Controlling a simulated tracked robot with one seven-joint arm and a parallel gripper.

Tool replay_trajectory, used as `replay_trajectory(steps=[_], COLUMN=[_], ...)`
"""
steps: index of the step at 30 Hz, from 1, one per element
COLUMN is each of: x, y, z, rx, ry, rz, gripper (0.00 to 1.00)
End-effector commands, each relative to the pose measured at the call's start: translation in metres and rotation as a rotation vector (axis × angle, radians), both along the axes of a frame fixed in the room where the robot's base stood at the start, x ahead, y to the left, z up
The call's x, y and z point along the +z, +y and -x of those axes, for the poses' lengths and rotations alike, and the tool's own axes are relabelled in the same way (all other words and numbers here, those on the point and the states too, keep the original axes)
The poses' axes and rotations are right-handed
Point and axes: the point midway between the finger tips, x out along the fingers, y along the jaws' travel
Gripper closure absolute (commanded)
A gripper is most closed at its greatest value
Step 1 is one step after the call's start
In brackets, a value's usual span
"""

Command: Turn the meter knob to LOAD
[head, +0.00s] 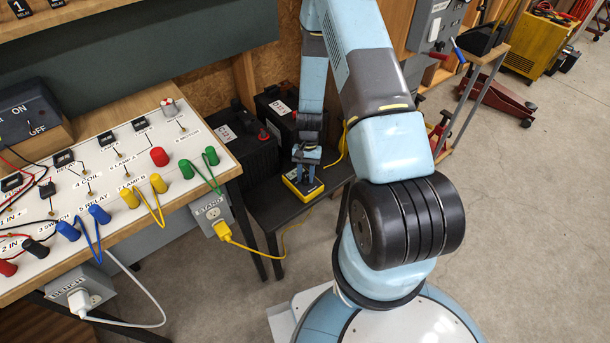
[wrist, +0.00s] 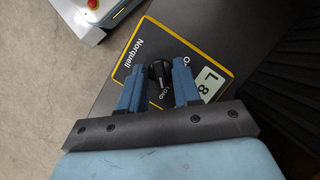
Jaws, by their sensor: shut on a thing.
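The meter (head: 292,188) is a small yellow-edged box lying on the low dark stand. In the wrist view, the meter (wrist: 128,62) shows a dark face, the word "Norquell" and a pale display (wrist: 209,80) with characters partly in view. Its black knob (wrist: 158,71) sits between the two blue fingers of my gripper (wrist: 158,82). My gripper is shut on the knob, one finger on each side. In the head view my gripper (head: 306,172) points down over the meter and hides the knob. Fingers cover part of the dial lettering, and I cannot read the knob's setting.
The low dark stand (head: 265,207) has two black batteries (head: 245,150) close behind the meter. A yellow cable (head: 262,250) runs from the STAND outlet box (head: 213,213). The relay test bench (head: 150,215) with coloured terminals is at left. Open floor lies right.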

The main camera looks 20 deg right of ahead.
Motion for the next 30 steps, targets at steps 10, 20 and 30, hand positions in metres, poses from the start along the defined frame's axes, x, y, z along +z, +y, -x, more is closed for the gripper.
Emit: replay_trajectory(steps=[10, 20, 30], x=[0.000, 0.000, 0.027], y=[0.000, 0.000, -0.006], z=[0.001, 0.000, -0.011], rx=[0.000, 0.001, 0.001], ry=[0.002, 0.001, -0.003], rz=[0.000, 0.000, 0.001], gripper=[0.56, 0.44, 0.44])
